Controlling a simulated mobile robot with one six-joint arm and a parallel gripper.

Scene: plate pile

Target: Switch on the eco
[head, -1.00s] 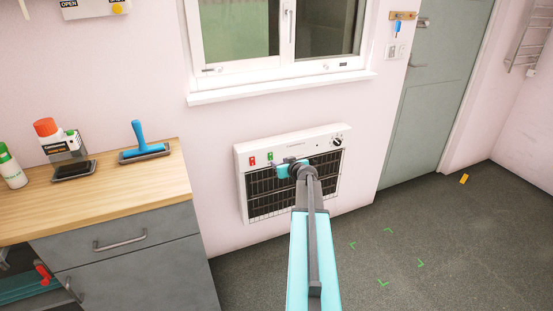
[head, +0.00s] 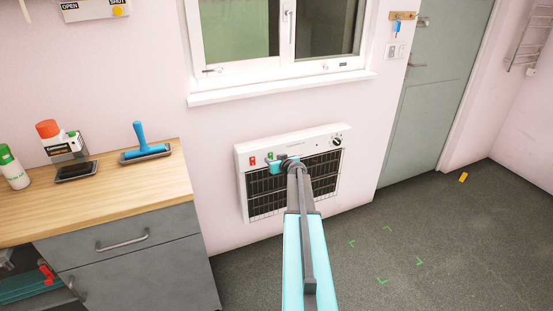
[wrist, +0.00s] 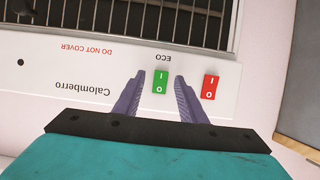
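A white wall heater (head: 316,146) with a black grille hangs below the window. In the wrist view its panel (wrist: 75,68) appears upside down, with the words ECO, DO NOT COVER and Calomberro. The green rocker switch (wrist: 160,82) sits by the ECO label, with I and O marks. I cannot tell which side is pressed. A red rocker switch (wrist: 210,87) is to its right in that view. My gripper (wrist: 159,77) is open and empty, one purple finger on each side of the green switch. Contact cannot be told. My gripper (head: 271,161) hides part of the panel in the head view.
A wooden worktop (head: 105,195) with bottles and a blue-handled tool stands at the left. The window sill (head: 280,88) juts out above the heater. A round dial (head: 338,141) is at the heater's right. The floor to the right is mostly clear.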

